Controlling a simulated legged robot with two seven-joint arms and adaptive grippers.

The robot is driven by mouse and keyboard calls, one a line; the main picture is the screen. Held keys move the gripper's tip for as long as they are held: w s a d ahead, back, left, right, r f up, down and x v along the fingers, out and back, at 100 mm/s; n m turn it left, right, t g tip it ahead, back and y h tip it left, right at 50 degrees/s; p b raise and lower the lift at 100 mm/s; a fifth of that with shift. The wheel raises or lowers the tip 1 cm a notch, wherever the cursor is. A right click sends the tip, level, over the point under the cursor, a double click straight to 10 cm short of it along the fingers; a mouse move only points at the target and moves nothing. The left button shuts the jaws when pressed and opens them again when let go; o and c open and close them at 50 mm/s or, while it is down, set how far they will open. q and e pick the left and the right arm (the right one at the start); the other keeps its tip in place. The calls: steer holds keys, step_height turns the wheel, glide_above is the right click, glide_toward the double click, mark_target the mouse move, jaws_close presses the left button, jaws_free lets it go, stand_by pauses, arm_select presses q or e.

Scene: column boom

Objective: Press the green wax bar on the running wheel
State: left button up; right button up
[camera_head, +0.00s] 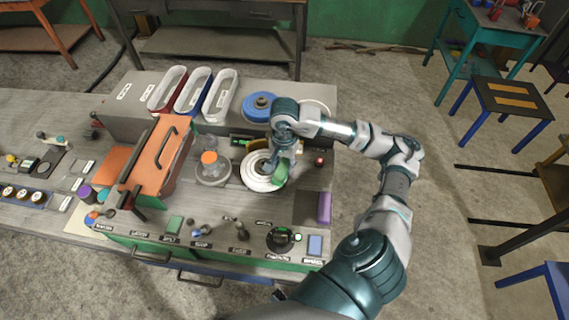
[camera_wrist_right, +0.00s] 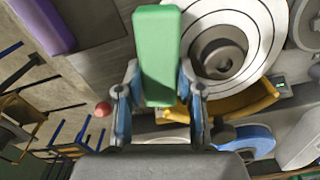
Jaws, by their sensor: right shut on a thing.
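My right gripper (camera_head: 284,163) is shut on the green wax bar (camera_head: 280,175), at the right side of the white wheel (camera_head: 254,181). In the right wrist view, the gripper (camera_wrist_right: 160,78) grips the lower part of the bar (camera_wrist_right: 157,42), and its far end sticks out beyond the fingers. The wheel (camera_wrist_right: 258,60), ringed with thin dark circles around a grey hub, lies just right of the bar there. I cannot tell whether bar and wheel touch, or whether the wheel turns. My left gripper is not in view.
A purple bar (camera_head: 324,208) lies on the bench's right end; it also shows in the wrist view (camera_wrist_right: 45,24). A blue disc (camera_head: 258,107) sits behind the wheel. An orange-topped jar (camera_head: 210,160) and an orange box (camera_head: 160,160) stand left. Knobs line the front panel.

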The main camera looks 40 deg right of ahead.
stand_by(0.6)
stand_by(0.3)
steer(key=shift+r+p, duration=2.6)
steer(key=shift+r, duration=1.45)
steer(key=shift+f, duration=0.1)
